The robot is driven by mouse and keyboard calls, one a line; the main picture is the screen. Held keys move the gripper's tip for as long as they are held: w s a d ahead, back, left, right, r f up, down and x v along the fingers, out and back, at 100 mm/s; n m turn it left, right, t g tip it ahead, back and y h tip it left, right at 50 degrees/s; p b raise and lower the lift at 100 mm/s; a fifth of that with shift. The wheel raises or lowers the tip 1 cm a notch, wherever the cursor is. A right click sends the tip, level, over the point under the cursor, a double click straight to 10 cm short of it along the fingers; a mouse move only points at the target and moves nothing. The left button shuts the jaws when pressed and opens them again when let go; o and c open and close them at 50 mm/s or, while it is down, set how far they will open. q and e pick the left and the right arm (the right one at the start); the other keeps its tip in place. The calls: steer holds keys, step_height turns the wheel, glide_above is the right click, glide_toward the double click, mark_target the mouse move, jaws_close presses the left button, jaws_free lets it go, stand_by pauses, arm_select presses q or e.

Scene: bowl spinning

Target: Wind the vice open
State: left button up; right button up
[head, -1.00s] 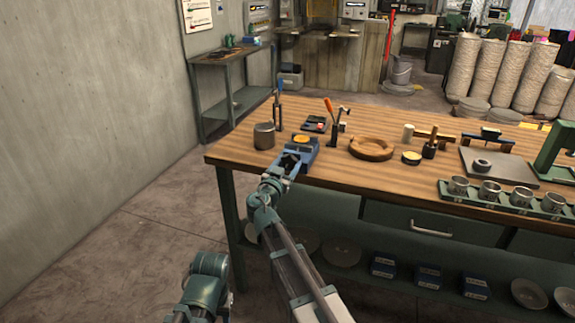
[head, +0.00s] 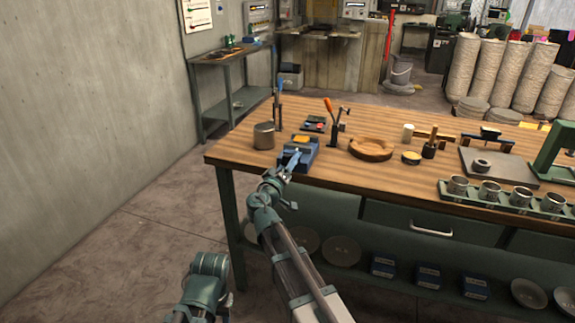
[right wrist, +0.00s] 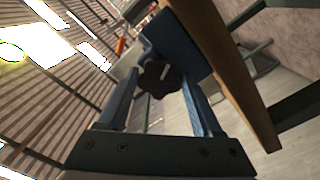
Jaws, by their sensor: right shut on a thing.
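The blue vice (head: 305,150) sits at the front edge of the wooden bench, near its left corner, with a yellow-orange piece (head: 301,139) on top. My right gripper (head: 287,168) reaches its front from below. In the right wrist view, a black lobed knob (right wrist: 160,77) on the front of the blue vice body (right wrist: 180,42) lies between my two blue fingers, and the gripper (right wrist: 160,90) is shut on it. The far side of the knob and the vice's jaw gap are hidden. My left gripper is not in view.
On the bench (head: 240,155), a metal cup (head: 264,136) stands left of the vice. A drawer handle (head: 431,229) projects below the bench top.

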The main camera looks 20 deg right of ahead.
steer(key=shift+n, duration=15.5)
steer(key=o, duration=1.4)
steer(key=shift+s, duration=0.15)
